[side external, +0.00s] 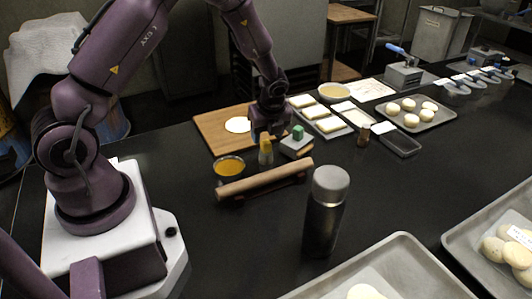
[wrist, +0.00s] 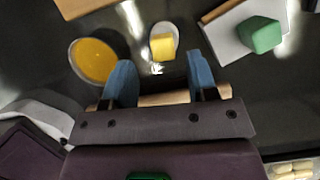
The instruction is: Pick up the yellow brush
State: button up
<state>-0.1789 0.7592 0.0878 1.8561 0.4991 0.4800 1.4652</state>
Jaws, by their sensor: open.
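The yellow brush (side external: 266,149) stands upright in a small clear holder on the black counter, behind the wooden rolling pin. In the wrist view the brush (wrist: 162,46) shows its yellow end from above, inside a pale round rim. My gripper (side external: 268,132) hangs just above and behind the brush in the side view. In the wrist view my gripper (wrist: 160,64) has its two blue fingers wide apart, with nothing between the pads. The brush lies just beyond the fingertips, roughly centred between them. Whether a finger touches the holder cannot be told.
A bowl of orange-yellow liquid (side external: 229,168) stands left of the brush. The rolling pin (side external: 265,180) lies in front on a stand. A green block (side external: 298,132) sits on a grey scale to the right. A wooden board (side external: 212,141) lies behind; a dark bottle (side external: 324,215) stands in front.

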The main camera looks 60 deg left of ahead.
aim_at(266, 142)
jog(key=x, duration=0.6)
jog(key=shift+w+f, duration=0.2)
jog(key=shift+f, duration=0.2)
jog(key=c, duration=0.6)
